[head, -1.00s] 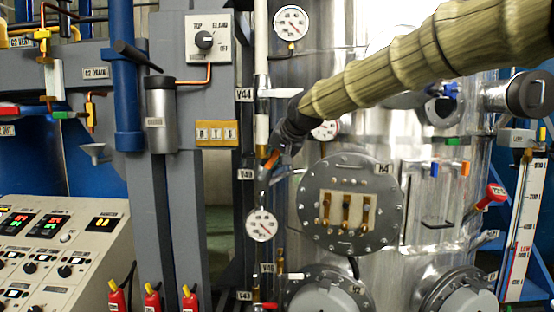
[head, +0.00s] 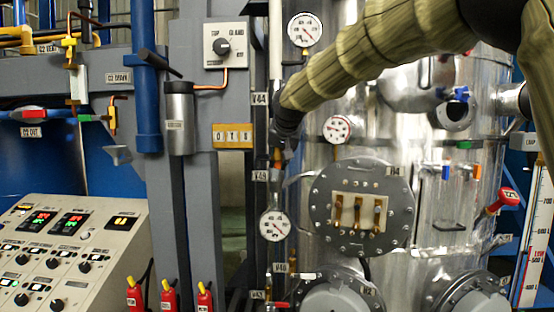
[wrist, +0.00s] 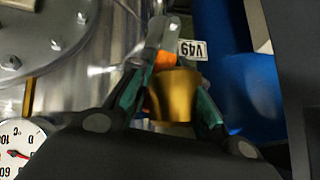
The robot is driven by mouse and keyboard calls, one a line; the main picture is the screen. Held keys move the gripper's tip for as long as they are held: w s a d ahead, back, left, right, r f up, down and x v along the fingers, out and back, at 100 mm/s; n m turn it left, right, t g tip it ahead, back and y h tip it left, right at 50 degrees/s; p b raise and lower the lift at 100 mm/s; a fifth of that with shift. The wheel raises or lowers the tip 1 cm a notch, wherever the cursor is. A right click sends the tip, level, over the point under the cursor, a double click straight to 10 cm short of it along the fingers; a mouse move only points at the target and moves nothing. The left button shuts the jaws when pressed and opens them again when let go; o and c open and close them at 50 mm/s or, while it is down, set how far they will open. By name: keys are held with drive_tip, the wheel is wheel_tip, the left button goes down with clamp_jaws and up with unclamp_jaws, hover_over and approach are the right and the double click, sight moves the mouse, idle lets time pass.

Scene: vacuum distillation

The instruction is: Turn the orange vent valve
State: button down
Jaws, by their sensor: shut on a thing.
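The orange vent valve handle (wrist: 165,61) shows in the wrist view between my gripper's fingers, beside the V49 label (wrist: 191,54). A brass cylindrical part (wrist: 173,96) sits nearer the camera, also between the fingers. My gripper (wrist: 167,92) is shut on the valve, one green-edged finger on each side. In the head view my gripper (head: 277,154) is at the vertical pipe, just above and right of the V49 label (head: 260,176). There the arm and gripper hide most of the valve, so the handle's angle is unclear.
A large steel vessel with a bolted round flange (head: 361,208) stands right of the gripper. A dial gauge (head: 274,225) is below it and another (head: 337,129) to its right. Grey columns (head: 195,215) and a control console (head: 70,250) are at left.

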sight(280, 156)
drive_tip(key=shift+f, duration=0.15)
drive_tip(key=c, duration=1.3)
unclamp_jaws()
drive_tip(key=shift+s+r, duration=0.3)
drive_tip(key=shift+r, duration=0.1)
drive_tip(key=v, duration=0.4)
drive_tip(key=shift+s+d, duration=0.25)
drive_tip(key=shift+s, duration=3.05)
drive_tip(key=shift+s+d, duration=0.3)
drive_tip(key=shift+s, duration=3.05)
drive_tip(key=shift+s+d, duration=0.25)
drive_tip(key=shift+s, duration=3.05)
